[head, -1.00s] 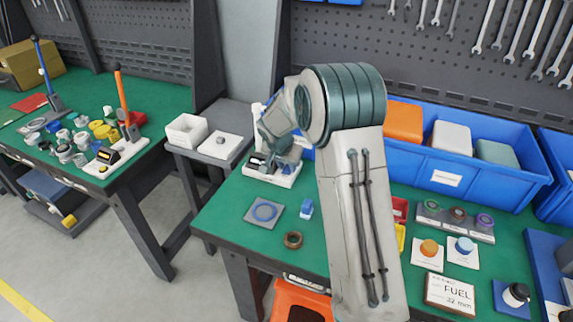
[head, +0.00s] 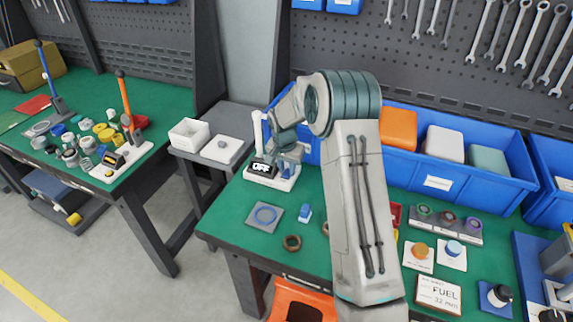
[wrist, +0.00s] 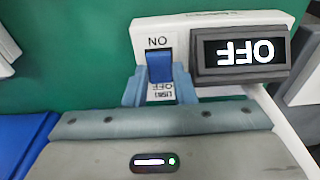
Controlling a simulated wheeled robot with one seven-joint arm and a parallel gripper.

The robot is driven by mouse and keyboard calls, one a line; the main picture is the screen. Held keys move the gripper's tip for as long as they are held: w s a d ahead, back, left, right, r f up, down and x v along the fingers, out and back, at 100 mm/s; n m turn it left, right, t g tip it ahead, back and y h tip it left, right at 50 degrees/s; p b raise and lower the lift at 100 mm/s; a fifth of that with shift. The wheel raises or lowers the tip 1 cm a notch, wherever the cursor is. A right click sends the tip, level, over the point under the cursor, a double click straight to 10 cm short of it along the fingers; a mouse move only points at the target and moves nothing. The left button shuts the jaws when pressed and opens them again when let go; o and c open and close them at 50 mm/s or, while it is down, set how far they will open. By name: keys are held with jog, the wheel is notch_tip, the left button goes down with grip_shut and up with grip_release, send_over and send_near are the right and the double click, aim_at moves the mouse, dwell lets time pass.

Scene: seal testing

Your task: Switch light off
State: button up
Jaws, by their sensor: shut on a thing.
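A white switch box (head: 284,182) stands at the back left corner of the green bench. Its dark display (head: 261,168) reads OFF. In the wrist view the same display (wrist: 240,52) shows OFF upside down, beside a blue switch lever (wrist: 160,66) set between the printed words ON and OFF. My gripper (wrist: 160,88) has its two blue fingers close on either side of the lever, shut on it. A white upright post (head: 258,132) stands behind the display.
A low side table with a white tray (head: 189,134) is left.

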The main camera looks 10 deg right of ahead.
jog(key=o, duration=0.7)
jog(key=shift+r, duration=0.1)
notch_tip(320, 180, up, 14)
jog(key=s+a+b, duration=0.1)
jog(key=shift+s+f, duration=0.25)
jog(key=shift+s, duration=0.05)
